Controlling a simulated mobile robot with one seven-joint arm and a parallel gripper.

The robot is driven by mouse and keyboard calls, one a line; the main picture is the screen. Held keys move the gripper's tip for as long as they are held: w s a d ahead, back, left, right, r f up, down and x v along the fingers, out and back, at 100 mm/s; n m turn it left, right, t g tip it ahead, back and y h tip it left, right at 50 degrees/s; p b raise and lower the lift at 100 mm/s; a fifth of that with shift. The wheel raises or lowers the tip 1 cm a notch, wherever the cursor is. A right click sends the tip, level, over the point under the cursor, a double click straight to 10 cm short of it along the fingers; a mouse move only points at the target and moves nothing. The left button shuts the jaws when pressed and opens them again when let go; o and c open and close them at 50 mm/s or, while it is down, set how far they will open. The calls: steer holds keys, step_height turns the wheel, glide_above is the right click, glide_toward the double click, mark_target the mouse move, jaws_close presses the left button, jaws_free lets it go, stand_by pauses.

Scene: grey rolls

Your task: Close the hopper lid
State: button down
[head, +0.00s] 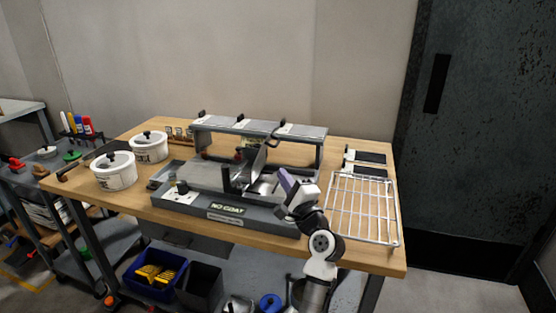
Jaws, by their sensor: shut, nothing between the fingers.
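A grey machine (232,212) labelled "NO COAT" stands in the middle of the wooden table. Near its centre a tilted metal plate (259,161) stands up from the bed, with a dark curved piece at its top; it looks like a raised lid, though I cannot tell for sure. A metal trough-like part (262,186) lies below it, partly hidden. My gripper (284,178) is to the right of the plate and just in front of it in the picture. It is shut and empty. I cannot tell whether it touches the plate.
A raised grey shelf (262,128) with several dark handles stands behind. Two white lidded pots (114,171) are on the left. A wire rack (362,207) lies on the right, near two dark flat pieces (368,158). A blue bin (153,275) is below.

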mark_target(264, 147)
steer(key=p+x, duration=0.1)
steer(key=x, duration=0.8)
steer(key=shift+s+a+p, duration=0.1)
steer(key=shift+p, duration=0.3)
